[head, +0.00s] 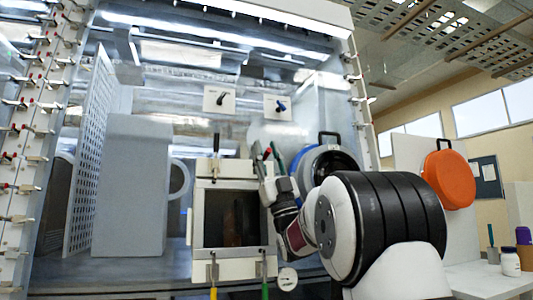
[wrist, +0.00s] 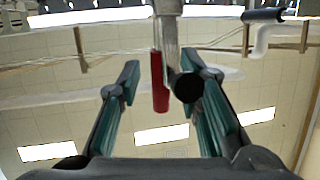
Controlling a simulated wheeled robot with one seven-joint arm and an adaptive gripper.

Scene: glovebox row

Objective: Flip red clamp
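The red clamp (wrist: 159,82) shows in the wrist view as a red handle hanging from a metal arm, with a round black tip (wrist: 188,87) beside it. My gripper (wrist: 158,70) is open, with its two teal-lined fingers on either side of the red handle. The left finger is clear of the handle. The right finger is close to the black tip, and I cannot tell if they touch. In the head view, my gripper (head: 264,157) is at the upper right corner of the small windowed door. The red handle (head: 267,153) shows only as a small spot there.
The windowed door (head: 225,265) has a black-handled clamp (head: 216,143) at its upper left and yellow (head: 213,293) and green (head: 265,292) handles below. A round port (head: 325,160) is behind my arm. An orange round cover (head: 449,179) hangs at right. Bottles (head: 510,262) stand on the right bench.

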